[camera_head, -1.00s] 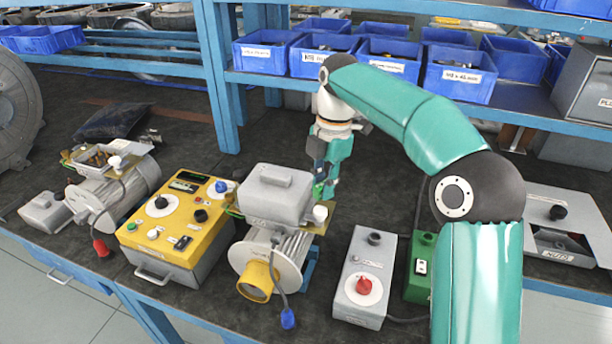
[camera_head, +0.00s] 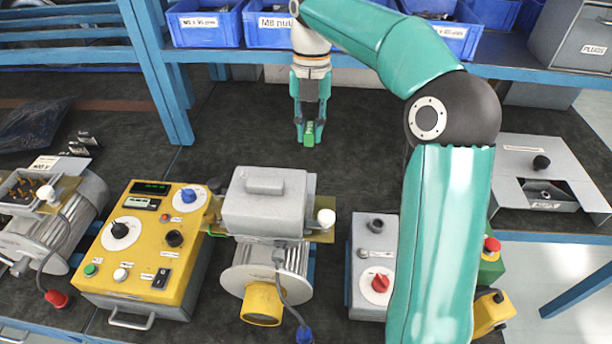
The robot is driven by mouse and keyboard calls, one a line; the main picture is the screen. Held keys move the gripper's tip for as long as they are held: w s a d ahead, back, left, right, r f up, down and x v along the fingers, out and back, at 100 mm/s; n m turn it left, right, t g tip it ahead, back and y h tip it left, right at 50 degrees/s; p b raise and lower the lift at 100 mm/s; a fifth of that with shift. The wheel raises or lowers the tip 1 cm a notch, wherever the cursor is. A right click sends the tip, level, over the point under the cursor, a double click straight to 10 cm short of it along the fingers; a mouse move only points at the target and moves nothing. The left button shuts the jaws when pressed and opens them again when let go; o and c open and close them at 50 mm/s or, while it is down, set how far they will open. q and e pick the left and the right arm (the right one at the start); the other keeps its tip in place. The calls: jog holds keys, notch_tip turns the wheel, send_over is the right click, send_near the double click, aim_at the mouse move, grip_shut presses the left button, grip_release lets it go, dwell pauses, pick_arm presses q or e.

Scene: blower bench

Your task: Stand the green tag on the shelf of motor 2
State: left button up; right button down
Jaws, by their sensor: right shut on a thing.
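My right gripper (camera_head: 310,134) points down behind the middle motor and is shut on the small green tag (camera_head: 309,130), holding it above the dark bench. The middle motor (camera_head: 268,262) has a grey terminal box cover (camera_head: 264,203), a yellow shaft end and a brass-coloured shelf (camera_head: 322,232) on its right side with a white knob on it. The tag is apart from this shelf, behind it. Another motor (camera_head: 50,225) with an open terminal box stands at the far left. I cannot read which motor is number 2. My left gripper is not in view.
A yellow tester box (camera_head: 145,245) stands between the motors. A grey box with a red knob (camera_head: 370,270) is right of the middle motor, partly behind my arm. A metal tray (camera_head: 560,165) lies at right. Blue bins (camera_head: 205,22) line the rear shelf.

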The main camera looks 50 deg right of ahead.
aim_at(309, 184)
notch_tip(309, 184, down, 13)
jog(key=shift+f, duration=0.15)
dwell(0.4)
jog(key=c, duration=1.1)
grip_release()
jog(key=shift+w+f, duration=0.1)
jog(key=shift+o, duration=0.2)
jog(key=r, duration=0.8)
jog(key=d+r, duration=0.1)
jog(key=r, duration=0.3)
jog(key=shift+w, duration=0.4)
